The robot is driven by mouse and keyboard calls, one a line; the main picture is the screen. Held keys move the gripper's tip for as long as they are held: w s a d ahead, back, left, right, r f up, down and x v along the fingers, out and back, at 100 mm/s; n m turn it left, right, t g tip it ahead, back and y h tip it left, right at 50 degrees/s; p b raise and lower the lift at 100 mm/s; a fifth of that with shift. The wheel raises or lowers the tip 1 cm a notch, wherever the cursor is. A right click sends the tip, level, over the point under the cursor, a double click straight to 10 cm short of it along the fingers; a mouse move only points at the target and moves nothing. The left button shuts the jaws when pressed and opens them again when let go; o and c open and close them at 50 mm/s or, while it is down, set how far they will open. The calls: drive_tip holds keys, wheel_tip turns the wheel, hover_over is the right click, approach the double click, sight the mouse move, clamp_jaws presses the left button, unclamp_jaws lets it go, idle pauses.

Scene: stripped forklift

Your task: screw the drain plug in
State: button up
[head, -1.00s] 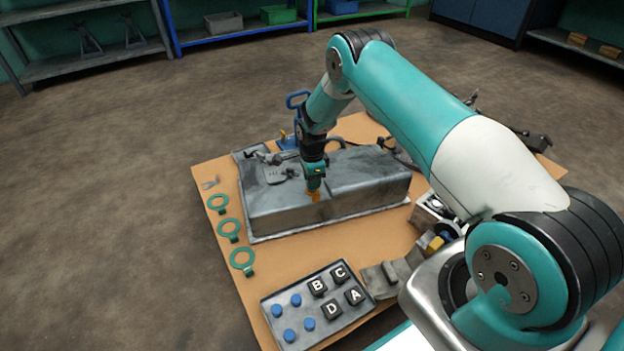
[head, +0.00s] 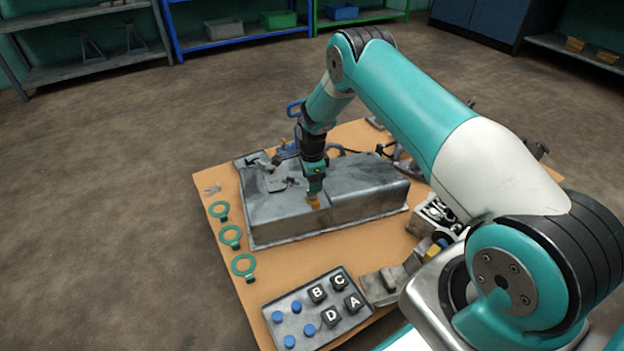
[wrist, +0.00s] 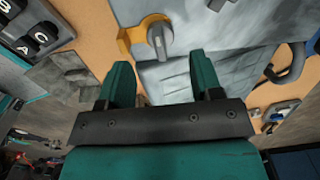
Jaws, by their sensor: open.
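The drain plug appears to be the grey rounded piece (wrist: 160,38) in the wrist view, seated in an orange collar (wrist: 126,38); how far in it sits I cannot tell. The tank's grey surface (wrist: 225,35) also shows there.
The tank lies on an orange-brown table (head: 290,262). A tray (head: 345,322) with lettered black blocks and blue pegs stands at the front. Several green rings (head: 230,237) lie on the left. Grey metal parts (head: 380,287) crowd the right front. Open floor lies left.

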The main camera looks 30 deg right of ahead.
wheel_tip(320, 180, up, 18)
drive_tip(key=p, duration=0.5)
drive_tip(key=shift+f+p, duration=0.25)
drive_tip(key=shift+p, duration=0.15)
drive_tip(key=s+a+r+n+y, duration=0.1)
drive_tip(key=s+a+r+n, duration=0.55)
drive_tip(key=r, duration=0.35)
drive_tip(key=s+a+r+n+y, duration=0.1)
drive_tip(key=s+a+r+n, duration=0.55)
drive_tip(key=r, duration=0.25)
drive_tip(key=s+a+r+n+y, duration=0.1)
drive_tip(key=s+a+r+n, duration=0.15)
drive_tip(key=s+n, duration=0.4)
drive_tip(key=s+a+r+n, duration=0.2)
drive_tip(key=s+r+n, duration=0.1)
drive_tip(key=s, duration=0.7)
drive_tip(key=s+a+r+n+y, duration=0.1)
drive_tip(key=s+a+r+n, duration=0.15)
drive_tip(key=s+n, duration=0.4)
wheel_tip(320, 180, up, 32)
drive_tip(key=m+p, duration=0.1)
drive_tip(key=p, duration=3.1)
drive_tip(key=shift+s+m, duration=0.2)
drive_tip(key=shift+m, duration=0.1)
